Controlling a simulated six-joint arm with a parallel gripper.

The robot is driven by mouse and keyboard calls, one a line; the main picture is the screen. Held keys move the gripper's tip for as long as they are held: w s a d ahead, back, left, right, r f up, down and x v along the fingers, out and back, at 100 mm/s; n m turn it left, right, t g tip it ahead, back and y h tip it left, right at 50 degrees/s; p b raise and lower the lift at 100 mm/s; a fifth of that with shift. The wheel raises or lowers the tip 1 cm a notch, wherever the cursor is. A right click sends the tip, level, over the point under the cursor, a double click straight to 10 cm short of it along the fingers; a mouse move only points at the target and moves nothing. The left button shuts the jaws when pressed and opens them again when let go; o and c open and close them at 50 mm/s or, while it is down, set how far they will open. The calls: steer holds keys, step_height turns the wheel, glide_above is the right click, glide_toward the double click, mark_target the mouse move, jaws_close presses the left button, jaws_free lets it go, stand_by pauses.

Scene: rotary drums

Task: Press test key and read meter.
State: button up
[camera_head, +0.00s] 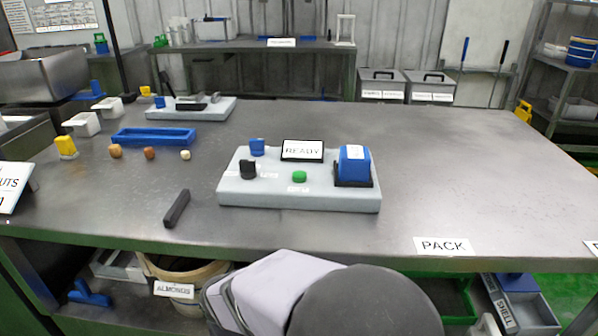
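A pale grey panel (270,195) lies on the metal table in the middle. A green round button (299,176) sits near its front centre; I cannot tell whether this is the test key. A small black-framed display (303,150) stands behind it and reads "READY". A black knob (248,169) and a small blue part (257,147) are on the panel's left. A blue block (353,165) on a black base is on its right. Small labels on the panel are too small to read. My gripper is not in view; only parts of my arm show at the bottom.
A black bar (177,208) lies left of the panel. A blue tray (153,137), small round pieces (149,153), a yellow item (66,147) and a second panel (190,108) are farther left. A "PACK" label (443,246) is at the front edge. The table's right side is clear.

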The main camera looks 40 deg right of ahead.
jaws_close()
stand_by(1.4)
